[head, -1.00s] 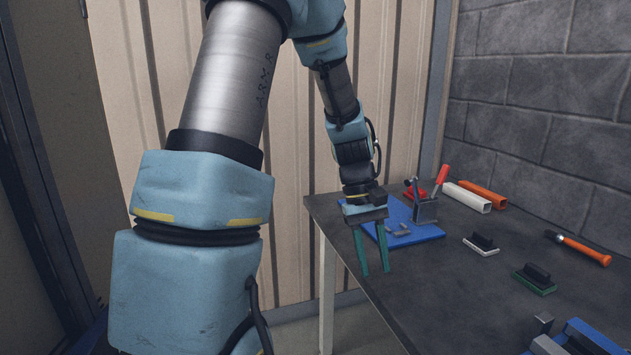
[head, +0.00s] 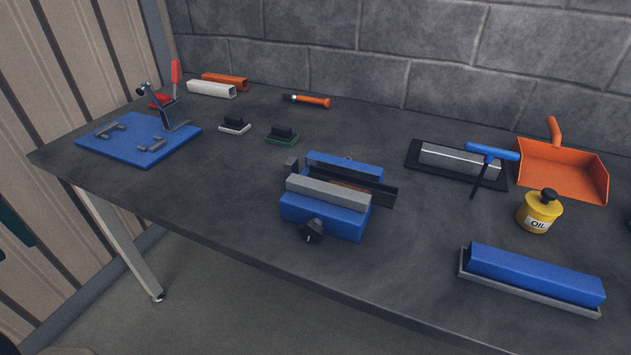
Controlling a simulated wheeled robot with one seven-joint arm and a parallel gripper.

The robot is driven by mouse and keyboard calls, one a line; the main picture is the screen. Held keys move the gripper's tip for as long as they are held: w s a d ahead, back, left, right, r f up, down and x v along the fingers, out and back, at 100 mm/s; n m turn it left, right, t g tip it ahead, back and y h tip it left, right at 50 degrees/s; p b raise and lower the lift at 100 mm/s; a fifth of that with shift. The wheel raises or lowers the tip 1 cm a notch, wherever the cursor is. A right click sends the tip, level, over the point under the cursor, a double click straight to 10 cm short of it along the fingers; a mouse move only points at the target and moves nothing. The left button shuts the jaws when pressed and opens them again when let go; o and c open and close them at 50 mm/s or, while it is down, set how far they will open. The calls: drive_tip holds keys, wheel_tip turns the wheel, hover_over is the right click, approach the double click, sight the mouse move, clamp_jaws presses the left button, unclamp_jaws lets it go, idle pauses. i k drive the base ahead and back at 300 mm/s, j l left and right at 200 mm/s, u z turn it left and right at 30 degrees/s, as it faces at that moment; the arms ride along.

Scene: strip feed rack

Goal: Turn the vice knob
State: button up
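A blue vice (head: 325,222) with grey jaws stands near the front edge of the dark workbench. Its black vice knob (head: 313,231) sticks out of the front face, toward the bench edge. A dark flat strip or plate (head: 371,189) shows between the jaws and reaches out to the right; what else lies in the gap is hard to tell. My gripper is not clearly seen; only a dark teal part of mine shows at the left edge, away from the vice.
A blue board (head: 113,151) with a red-handled clamp (head: 176,82) is at the left. Bench left of the vice is clear.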

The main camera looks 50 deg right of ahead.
sight(312, 230)
drive_tip(key=k+j+u, duration=0.1)
drive_tip(key=k+j, duration=0.95)
